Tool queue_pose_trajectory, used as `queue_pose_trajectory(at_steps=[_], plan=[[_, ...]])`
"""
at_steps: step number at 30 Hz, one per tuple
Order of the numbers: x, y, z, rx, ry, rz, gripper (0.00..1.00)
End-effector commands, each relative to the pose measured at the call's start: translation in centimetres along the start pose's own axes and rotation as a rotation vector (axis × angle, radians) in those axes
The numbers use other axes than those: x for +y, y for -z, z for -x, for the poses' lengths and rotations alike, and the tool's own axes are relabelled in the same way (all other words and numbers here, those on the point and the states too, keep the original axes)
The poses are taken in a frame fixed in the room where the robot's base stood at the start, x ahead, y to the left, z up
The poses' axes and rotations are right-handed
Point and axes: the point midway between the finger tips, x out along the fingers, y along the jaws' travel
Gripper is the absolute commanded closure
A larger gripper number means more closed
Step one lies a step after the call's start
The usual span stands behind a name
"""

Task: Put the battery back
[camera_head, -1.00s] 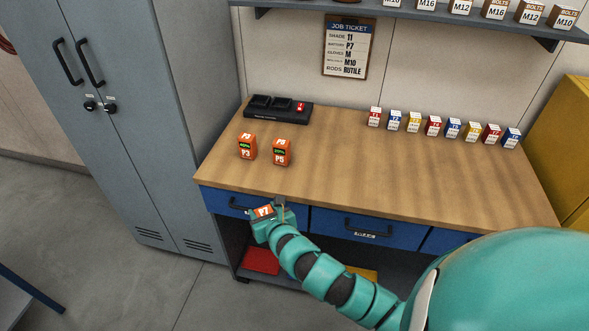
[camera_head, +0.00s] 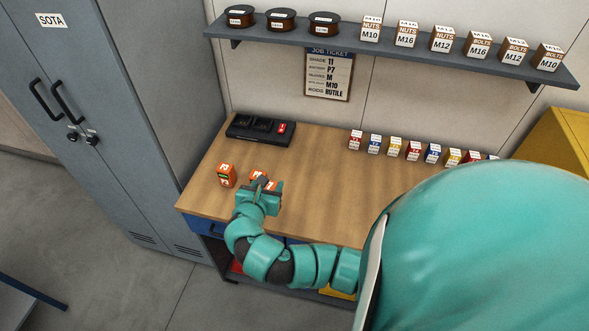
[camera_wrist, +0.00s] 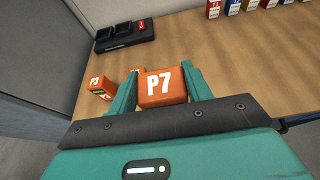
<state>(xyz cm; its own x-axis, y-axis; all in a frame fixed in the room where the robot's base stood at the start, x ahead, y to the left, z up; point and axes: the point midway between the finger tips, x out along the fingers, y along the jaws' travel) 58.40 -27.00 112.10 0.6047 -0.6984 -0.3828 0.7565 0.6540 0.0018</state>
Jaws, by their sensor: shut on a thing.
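My gripper (camera_head: 262,188) is shut on the orange P7 battery (camera_wrist: 162,86), with one finger on each side of it in the wrist view. It holds the battery over the front left part of the bench. The orange P3 battery (camera_head: 226,176) stands on the bench to the left of my gripper; it also shows in the wrist view (camera_wrist: 101,88). Another orange battery, P5, is mostly hidden behind my gripper and the P7 battery. The black charger (camera_head: 260,131) lies at the back left of the bench, with a red label at its right end; it also shows in the wrist view (camera_wrist: 125,36).
A row of small coloured boxes (camera_head: 413,151) stands along the back of the bench (camera_head: 320,190). The job ticket (camera_head: 329,75) hangs on the wall below a shelf (camera_head: 400,52) with spools and boxes. A grey locker (camera_head: 150,120) stands close on the left. Bench between charger and batteries is clear.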

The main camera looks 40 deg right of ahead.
Motion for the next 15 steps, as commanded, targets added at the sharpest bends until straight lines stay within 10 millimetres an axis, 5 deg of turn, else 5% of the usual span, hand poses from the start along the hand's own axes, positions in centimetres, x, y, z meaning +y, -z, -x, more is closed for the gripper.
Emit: queue_pose_trajectory(at_steps=[15], plan=[[-1.4,0.8,-5.1,-0.002,0.009,-0.006,0.89]])
